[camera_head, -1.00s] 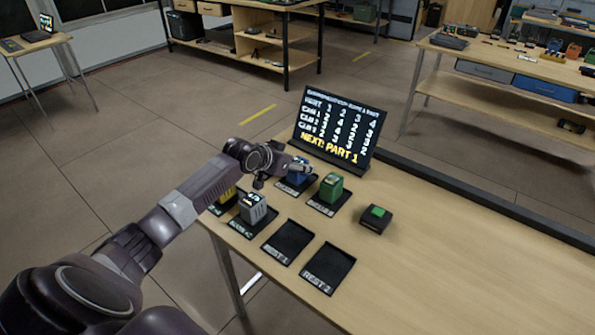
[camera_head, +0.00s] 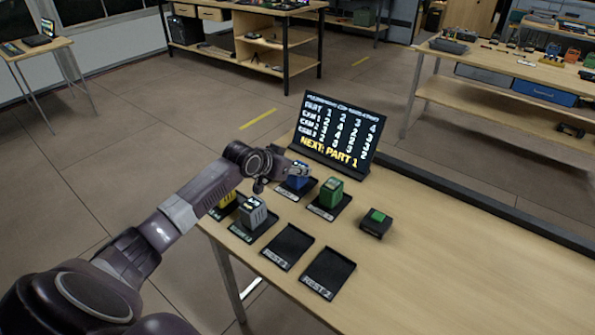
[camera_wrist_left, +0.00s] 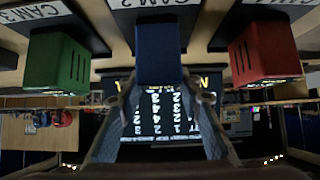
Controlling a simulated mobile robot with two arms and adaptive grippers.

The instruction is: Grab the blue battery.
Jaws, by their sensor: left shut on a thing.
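The blue battery (camera_head: 298,181) stands on a black pad at the back of the table, in front of the screen. My left gripper (camera_head: 285,168) reaches it from the left and partly covers it. In the left wrist view, which is upside down, the blue battery (camera_wrist_left: 158,48) sits in the middle with the two fingers of my left gripper (camera_wrist_left: 165,92) on either side of it. The gripper is shut on it. I cannot tell whether it is clear of its pad. My right gripper is not in view.
A green block (camera_head: 331,192) stands close to the right on its pad. A grey block (camera_head: 253,212) and a yellow block (camera_head: 228,199) stand nearer left. The wrist view shows a red block (camera_wrist_left: 262,55). Two empty pads (camera_head: 288,247) lie in front. A green-buttoned box (camera_head: 376,223) is right.

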